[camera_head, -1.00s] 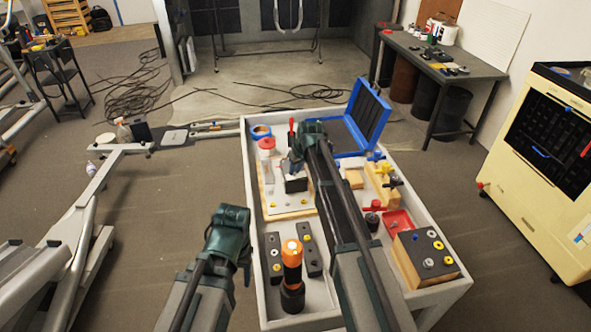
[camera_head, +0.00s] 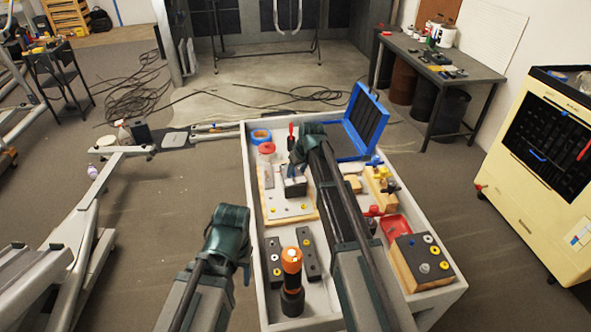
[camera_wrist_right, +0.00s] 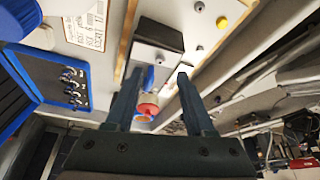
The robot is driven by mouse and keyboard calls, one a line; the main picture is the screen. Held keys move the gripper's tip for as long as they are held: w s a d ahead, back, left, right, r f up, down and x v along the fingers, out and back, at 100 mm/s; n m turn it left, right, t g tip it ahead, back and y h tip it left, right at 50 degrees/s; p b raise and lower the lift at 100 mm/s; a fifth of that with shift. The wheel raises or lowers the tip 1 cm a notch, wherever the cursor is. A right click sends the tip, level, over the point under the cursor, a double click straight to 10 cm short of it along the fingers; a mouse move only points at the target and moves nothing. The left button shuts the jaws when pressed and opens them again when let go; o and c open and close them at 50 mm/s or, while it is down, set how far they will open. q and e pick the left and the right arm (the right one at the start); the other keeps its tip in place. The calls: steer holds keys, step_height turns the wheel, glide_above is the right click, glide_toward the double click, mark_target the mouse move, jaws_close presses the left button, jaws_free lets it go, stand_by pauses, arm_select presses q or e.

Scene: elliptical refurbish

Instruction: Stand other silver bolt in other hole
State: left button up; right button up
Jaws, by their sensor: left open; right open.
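A pale board (camera_head: 291,211) lies on the workbench and carries a small black-and-white block (camera_head: 295,187) and small round fittings. I cannot tell which is a silver bolt or a hole. My right gripper (camera_wrist_right: 155,97) is open and empty, above the board area. In the head view its tips (camera_head: 298,166) are near the block. My left gripper (camera_head: 243,260) is open at the bench's left edge.
An open blue case (camera_head: 365,120) stands at the back right. A dark-topped block with washers (camera_head: 424,258) and a red tray (camera_head: 396,228) are at right. A red-lidded jar (camera_head: 267,150) stands back left.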

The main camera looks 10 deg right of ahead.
arm_select(q)
step_height(320, 180, up, 10)
steer(key=p, duration=0.8)
steer(key=shift+p, duration=0.35)
arm_select(e)
steer(key=v, duration=1)
steer(key=shift+r, duration=0.3)
arm_select(q)
steer(key=shift+f, duration=0.15)
